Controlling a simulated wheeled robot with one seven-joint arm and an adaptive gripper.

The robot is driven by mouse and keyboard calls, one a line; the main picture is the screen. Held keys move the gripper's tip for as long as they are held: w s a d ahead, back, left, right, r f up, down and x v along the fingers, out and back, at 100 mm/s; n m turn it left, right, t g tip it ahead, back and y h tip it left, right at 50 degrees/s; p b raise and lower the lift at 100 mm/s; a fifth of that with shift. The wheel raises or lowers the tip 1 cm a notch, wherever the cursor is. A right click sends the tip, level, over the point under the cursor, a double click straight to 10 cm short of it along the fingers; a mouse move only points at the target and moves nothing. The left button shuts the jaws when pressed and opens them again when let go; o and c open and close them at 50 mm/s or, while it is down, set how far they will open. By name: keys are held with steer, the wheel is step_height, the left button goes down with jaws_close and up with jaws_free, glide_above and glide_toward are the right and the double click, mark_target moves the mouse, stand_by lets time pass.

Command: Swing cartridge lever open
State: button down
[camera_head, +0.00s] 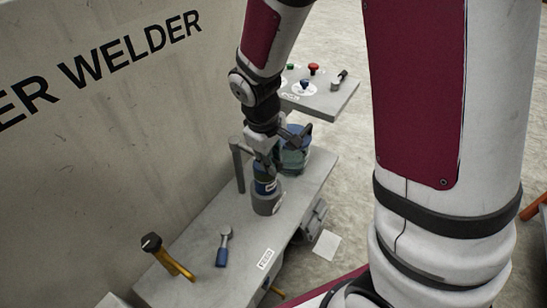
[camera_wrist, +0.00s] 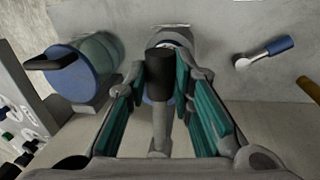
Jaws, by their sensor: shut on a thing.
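A lever with a black grip (camera_wrist: 160,68) on a grey bar (camera_wrist: 160,125) stands in the middle of the wrist view. My gripper (camera_wrist: 162,80) is shut on this black grip, with a teal-padded finger on either side. In the head view my gripper (camera_head: 266,160) reaches down onto a round grey mount with a blue band (camera_head: 266,203) on the bench. There the lever is mostly hidden by my gripper. I cannot tell how far the lever is turned.
A blue and teal drum (camera_head: 295,158) is close behind my gripper; its black handle (camera_wrist: 50,60) shows at left. A small blue-handled lever (camera_head: 223,248) and a yellow handle (camera_head: 175,263) are nearer on the bench (camera_head: 215,215). A button shelf (camera_head: 330,100) is behind; the welder wall (camera_head: 110,130) rises left.

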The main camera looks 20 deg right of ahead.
steer(key=shift+s+a+m, duration=0.2)
steer(key=shift+a+m, duration=0.1)
steer(key=shift+a, duration=0.1)
steer(key=w+a+m+g+p, duration=0.1)
steer(key=a+m+g+p, duration=0.1)
steer(key=a+m, duration=1)
steer(key=shift+w+a+m+g+p, duration=0.35)
steer(key=shift+a+m+p, duration=0.1)
steer(key=shift+a, duration=0.35)
steer(key=c, duration=1.4)
jaws_free()
steer(key=shift+r, duration=0.15)
